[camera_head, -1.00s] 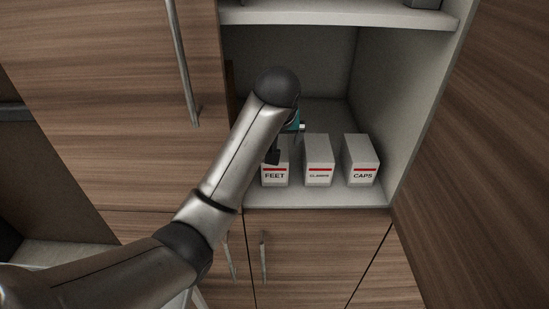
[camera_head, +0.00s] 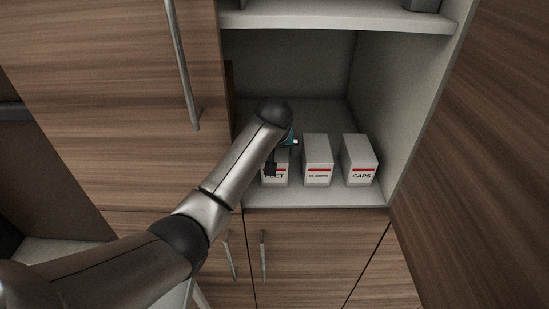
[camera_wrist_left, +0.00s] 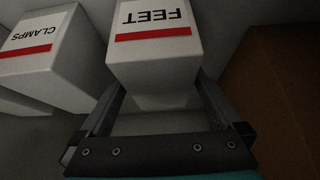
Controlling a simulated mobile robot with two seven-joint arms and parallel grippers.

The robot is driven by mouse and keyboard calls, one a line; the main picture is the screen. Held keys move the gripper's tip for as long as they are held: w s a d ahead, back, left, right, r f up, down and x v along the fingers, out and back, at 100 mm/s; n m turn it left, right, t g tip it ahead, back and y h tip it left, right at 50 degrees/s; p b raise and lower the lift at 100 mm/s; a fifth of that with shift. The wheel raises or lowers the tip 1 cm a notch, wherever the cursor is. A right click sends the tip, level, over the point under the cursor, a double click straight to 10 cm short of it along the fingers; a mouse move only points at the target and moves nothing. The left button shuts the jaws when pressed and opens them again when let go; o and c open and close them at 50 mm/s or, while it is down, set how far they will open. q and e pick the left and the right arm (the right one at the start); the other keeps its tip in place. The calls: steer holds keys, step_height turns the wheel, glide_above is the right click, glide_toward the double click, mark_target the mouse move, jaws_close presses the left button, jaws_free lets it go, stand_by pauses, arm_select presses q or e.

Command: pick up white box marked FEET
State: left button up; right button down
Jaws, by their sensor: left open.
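The white box marked FEET (camera_head: 281,181) stands upright on the cabinet shelf, leftmost in a row of three. My left gripper (camera_head: 271,168) is at its front and top in the head view and covers part of its label. In the left wrist view the FEET box (camera_wrist_left: 158,50) appears upside down with a red stripe. My open left gripper (camera_wrist_left: 160,92) has one finger along each side of this box. I cannot tell whether the fingers touch it. My right gripper is not in view.
The box marked CLAMPS (camera_head: 317,160) stands just right of the FEET box, with the CAPS box (camera_head: 360,160) beyond it. An upper shelf (camera_head: 340,22) is overhead. The cabinet's side wall (camera_head: 410,110) is at the right. Shelf space behind the boxes looks clear.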

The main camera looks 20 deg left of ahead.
arm_select(q)
steer(key=c, duration=1.5)
steer(key=shift+c, duration=0.2)
steer(key=shift+r, duration=0.1)
